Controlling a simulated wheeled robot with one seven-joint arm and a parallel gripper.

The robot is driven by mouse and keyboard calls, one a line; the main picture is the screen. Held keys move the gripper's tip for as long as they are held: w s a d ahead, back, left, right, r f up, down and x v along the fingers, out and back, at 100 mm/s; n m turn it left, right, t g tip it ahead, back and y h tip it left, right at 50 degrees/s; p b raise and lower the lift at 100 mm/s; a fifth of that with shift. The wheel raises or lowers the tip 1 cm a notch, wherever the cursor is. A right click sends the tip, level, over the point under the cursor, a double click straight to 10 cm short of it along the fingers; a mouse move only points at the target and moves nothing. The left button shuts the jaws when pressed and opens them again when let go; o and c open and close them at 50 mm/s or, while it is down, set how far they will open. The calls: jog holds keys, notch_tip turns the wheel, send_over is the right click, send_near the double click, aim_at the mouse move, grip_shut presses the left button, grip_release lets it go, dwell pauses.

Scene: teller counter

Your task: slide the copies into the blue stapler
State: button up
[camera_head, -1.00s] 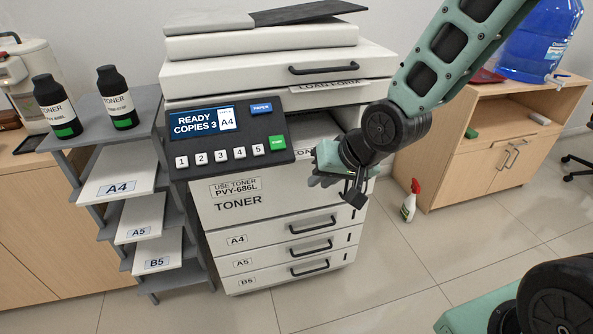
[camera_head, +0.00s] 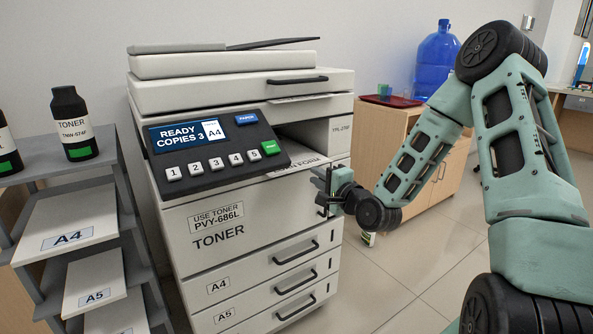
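No blue stapler shows in the head view. The printer (camera_head: 230,190) has a panel reading "READY COPIES 3 A4". My gripper (camera_head: 322,190) is just right of the printer's front, close to that opening. It is seen from the side, partly against the white body. I cannot tell whether its fingers are open or shut, or whether paper is between them.
A grey shelf (camera_head: 75,170) with A4 and A5 paper stacks and a toner bottle (camera_head: 73,125) stands at left. A wooden cabinet (camera_head: 390,135) behind my arm carries a blue water jug (camera_head: 437,60) and a red tray (camera_head: 392,101).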

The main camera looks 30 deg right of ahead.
aim_at(301, 167)
jog(key=shift+w+a, duration=0.2)
jog(key=shift+w, duration=3.75)
grip_shut()
notch_tip(301, 167, up, 3)
jog(key=shift+f+p, duration=0.1)
jog(key=shift+p, duration=1.05)
jog(key=shift+f, duration=0.15)
